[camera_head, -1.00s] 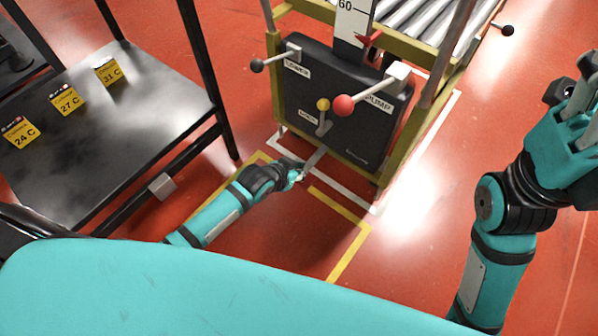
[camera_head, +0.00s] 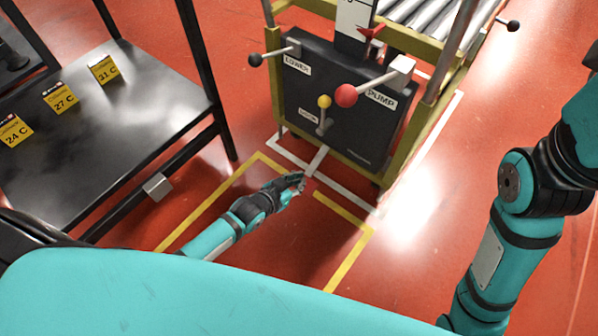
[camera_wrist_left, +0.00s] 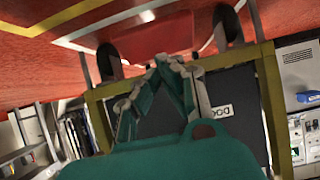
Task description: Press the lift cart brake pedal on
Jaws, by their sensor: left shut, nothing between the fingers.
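The lift cart (camera_head: 345,125) has a dark front panel in a yellow frame, with LOWER and PUMP levers. A pale bar (camera_head: 317,160) runs from its low front edge toward my left gripper (camera_head: 300,182). A little red, seemingly the brake pedal (camera_head: 309,185), shows by the fingertips. In the left wrist view, a broad red plate (camera_wrist_left: 150,38), likely the pedal, lies between two dark wheels. My left gripper (camera_wrist_left: 170,62) is shut and empty, its tips at the plate's edge. I cannot tell whether they touch. My right gripper is out of frame.
A black table (camera_head: 110,125) with several yellow temperature tags stands at the left. Yellow and white floor lines mark the red floor before the cart. Rollers (camera_head: 425,15) lie on top of the cart. Open floor (camera_head: 420,230) lies to the cart's right.

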